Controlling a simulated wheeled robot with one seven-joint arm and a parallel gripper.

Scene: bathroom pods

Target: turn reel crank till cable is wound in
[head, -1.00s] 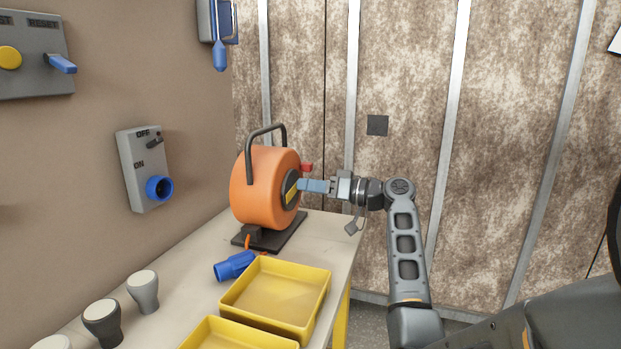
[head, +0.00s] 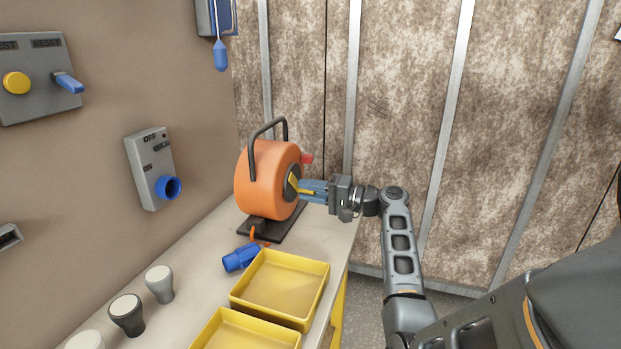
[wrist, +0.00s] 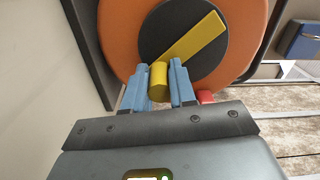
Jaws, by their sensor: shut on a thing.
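The orange cable reel (head: 262,180) stands upright on a dark base on the bench, with a black carry handle over it. Its yellow crank arm (wrist: 193,42) crosses the dark hub (wrist: 186,28), and the crank's knob (wrist: 158,80) sits at the lower left end in the wrist view. My gripper (head: 309,189) reaches the reel from the right. Its blue fingers are shut on the crank knob, as the wrist view (wrist: 160,88) shows. A short orange cable runs from the reel's base to a blue plug (head: 240,257) lying on the bench.
Two yellow trays (head: 283,284) sit in front of the reel. Several knobbed handles (head: 127,314) stand along the left of the bench (head: 199,285). A grey switch box with a blue socket (head: 167,187) is on the left wall. A red piece (head: 307,159) shows behind the reel.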

